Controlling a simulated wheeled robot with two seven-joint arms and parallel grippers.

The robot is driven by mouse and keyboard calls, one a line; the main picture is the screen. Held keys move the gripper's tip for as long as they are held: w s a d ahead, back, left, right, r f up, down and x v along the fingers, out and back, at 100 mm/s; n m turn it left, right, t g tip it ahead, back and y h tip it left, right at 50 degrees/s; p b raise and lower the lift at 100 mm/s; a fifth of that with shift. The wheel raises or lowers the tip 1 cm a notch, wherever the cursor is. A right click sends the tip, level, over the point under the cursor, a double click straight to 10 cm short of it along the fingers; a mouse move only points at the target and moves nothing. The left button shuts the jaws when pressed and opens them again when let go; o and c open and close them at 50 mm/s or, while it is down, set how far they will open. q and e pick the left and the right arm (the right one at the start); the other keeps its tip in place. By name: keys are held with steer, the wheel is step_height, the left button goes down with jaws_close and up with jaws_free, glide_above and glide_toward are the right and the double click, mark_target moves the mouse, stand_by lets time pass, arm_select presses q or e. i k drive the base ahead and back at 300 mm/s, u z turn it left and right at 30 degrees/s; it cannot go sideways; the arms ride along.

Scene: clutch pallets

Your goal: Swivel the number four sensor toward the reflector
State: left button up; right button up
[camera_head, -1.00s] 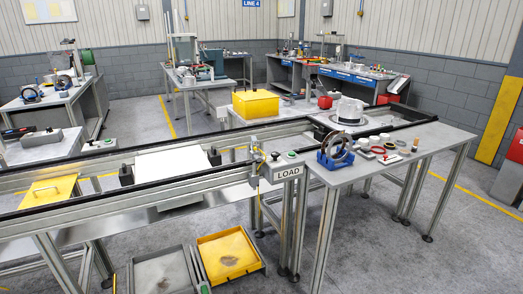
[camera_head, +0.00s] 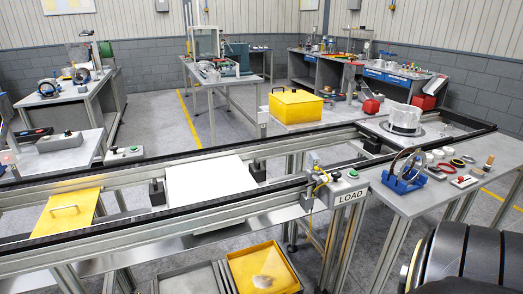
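I cannot tell which thing is the reflector. Neither gripper is in view; a dark rounded part at the lower right appears to be my own arm.
The conveyor rail (camera_head: 120,229) crosses the view. A side table (camera_head: 402,203) at its right holds a blue stand with a ring (camera_head: 404,172) and small parts. A yellow box (camera_head: 296,103) stands behind. A yellow tray (camera_head: 264,268) lies low in front. Grey floor is open at the back left.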

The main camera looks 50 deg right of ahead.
mark_target(314, 159)
steer(key=z, duration=0.35)
steer(key=i, duration=0.95)
steer(key=z, duration=0.8)
